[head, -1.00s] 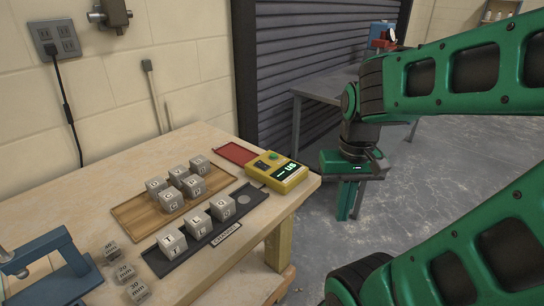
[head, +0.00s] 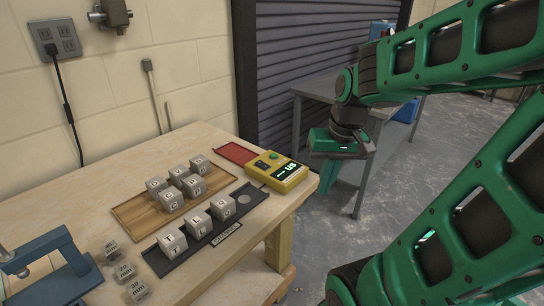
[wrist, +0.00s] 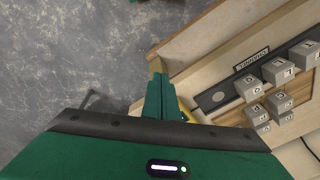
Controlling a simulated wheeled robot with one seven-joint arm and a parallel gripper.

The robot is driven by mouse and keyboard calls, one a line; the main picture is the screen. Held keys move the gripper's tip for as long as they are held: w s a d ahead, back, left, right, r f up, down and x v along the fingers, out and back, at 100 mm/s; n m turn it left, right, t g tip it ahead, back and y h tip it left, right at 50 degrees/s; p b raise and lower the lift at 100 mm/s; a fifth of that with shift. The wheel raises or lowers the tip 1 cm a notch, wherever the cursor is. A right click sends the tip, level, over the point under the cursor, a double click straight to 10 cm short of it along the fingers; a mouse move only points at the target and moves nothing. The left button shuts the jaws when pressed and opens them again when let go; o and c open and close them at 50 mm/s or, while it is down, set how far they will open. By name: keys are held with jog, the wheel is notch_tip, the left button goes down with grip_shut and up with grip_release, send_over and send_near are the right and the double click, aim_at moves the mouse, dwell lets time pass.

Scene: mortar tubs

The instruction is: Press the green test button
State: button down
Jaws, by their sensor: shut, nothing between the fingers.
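The yellow tester (head: 293,182) sits on the workbench's right end in the head view, with a lit dark display. Its round green test button (head: 273,155) is on the top face toward the back. My gripper (head: 356,210) is shut and empty, pointing down beyond the bench's right edge, apart from the tester and to its right. In the wrist view my gripper's closed green fingers (wrist: 157,75) show beside the bench edge. Only a yellow sliver, probably the tester, shows behind them there; the button is hidden in that view.
The workbench (head: 85,205) carries a wooden tray (head: 128,213) of lettered cubes, a dark tray (head: 160,262) with more cubes, and a red plate (head: 238,152). A blue stand (head: 60,270) is at front left. A grey table (head: 315,88) stands behind my gripper.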

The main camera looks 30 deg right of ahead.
aim_at(277, 156)
jog(key=w+d+r+t+y, duration=0.1)
jog(key=w+d+r+t, duration=0.1)
jog(key=w, duration=1.1)
jog(key=w+d+r+n+t+y, duration=0.1)
jog(key=w+d+r+t+y, duration=0.1)
jog(key=w, duration=1.2)
jog(key=r+t, duration=0.1)
jog(key=t, duration=0.1)
jog(key=shift+w+d+t, duration=0.25)
jog(key=shift+t, duration=0.15)
jog(key=shift+f, duration=4.4)
jog(key=shift+f, duration=0.1)
jog(key=shift+s+f, duration=0.1)
jog(key=shift+f, duration=0.15)
jog(key=shift+f, duration=0.45)
jog(key=shift+r, duration=0.9)
